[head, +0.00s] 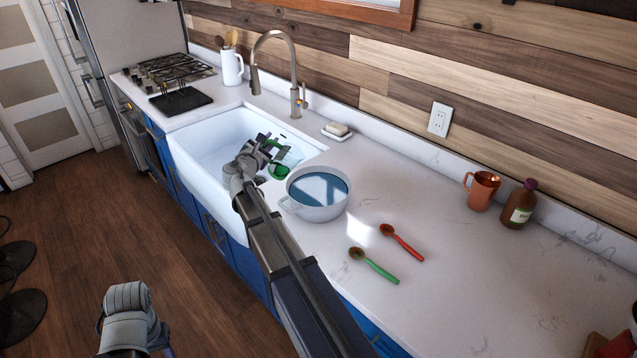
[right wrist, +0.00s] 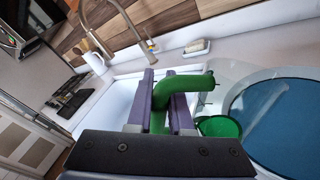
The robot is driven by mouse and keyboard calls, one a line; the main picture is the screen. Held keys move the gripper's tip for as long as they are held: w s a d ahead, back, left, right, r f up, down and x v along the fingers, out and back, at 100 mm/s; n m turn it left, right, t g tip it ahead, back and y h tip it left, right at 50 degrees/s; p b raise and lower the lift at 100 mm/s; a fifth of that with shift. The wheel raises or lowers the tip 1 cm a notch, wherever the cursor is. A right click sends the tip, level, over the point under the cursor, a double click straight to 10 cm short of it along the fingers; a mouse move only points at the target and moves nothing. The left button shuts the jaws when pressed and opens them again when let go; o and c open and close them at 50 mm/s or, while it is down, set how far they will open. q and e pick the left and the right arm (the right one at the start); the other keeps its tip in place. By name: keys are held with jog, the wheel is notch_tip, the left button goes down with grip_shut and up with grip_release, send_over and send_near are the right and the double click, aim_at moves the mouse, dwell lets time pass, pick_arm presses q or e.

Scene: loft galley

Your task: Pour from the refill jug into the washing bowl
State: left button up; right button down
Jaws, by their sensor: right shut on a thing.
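The washing bowl (head: 294,206) is a white, handled bowl with blue liquid in it, standing on the counter right of the sink. In the right wrist view, the bowl's blue inside (right wrist: 285,125) shows at the right. The refill jug (head: 278,171) is clear and green. My right gripper (head: 262,150) is shut on its green handle (right wrist: 196,82), holding it over the sink's right end, close to the bowl's far-left rim. My arm partly hides the jug, and I cannot tell its exact tilt.
The white sink (head: 205,140) and tap (head: 292,70) lie left of the bowl. A soap dish (head: 336,134) is behind it. Red (head: 405,244) and green (head: 376,266) spoons lie in front of it. A copper mug (head: 482,190) and brown bottle (head: 519,207) stand at the right.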

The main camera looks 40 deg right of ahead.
aim_at(288, 144)
jog(key=shift+s+d+r+m+y+p, duration=0.15)
jog(key=shift+s+d+m+y+p, duration=0.2)
jog(key=shift+s+d+m, duration=0.75)
jog(key=shift+m, duration=0.8)
jog(key=shift+s, duration=0.1)
jog(key=shift+s+d+m+y, duration=0.15)
jog(key=shift+d+m+y, duration=0.1)
jog(key=shift+m+y, duration=0.15)
jog(key=shift+s+d+f, duration=0.15)
jog(key=shift+f, duration=0.05)
jog(key=shift+s+d+f+m+t, duration=0.1)
jog(key=shift+s+d+m+t, duration=0.2)
jog(key=shift+m, duration=0.3)
jog(key=shift+s+d+f+m, duration=0.1)
jog(key=shift+s+d+m, duration=0.15)
jog(key=shift+m, duration=0.15)
jog(key=shift+s+d+f+m+y, duration=0.15)
jog(key=shift+s+d+m, duration=0.15)
jog(key=shift+s+d, duration=0.2)
jog(key=shift+s+d+f+m+y, duration=0.15)
jog(key=shift+s+d+m, duration=0.15)
jog(key=shift+s+d, duration=0.15)
jog(key=shift+s+d+r+m+t, duration=0.2)
jog(key=shift+s+d+m+t, duration=0.1)
jog(key=shift+d+m, duration=0.1)
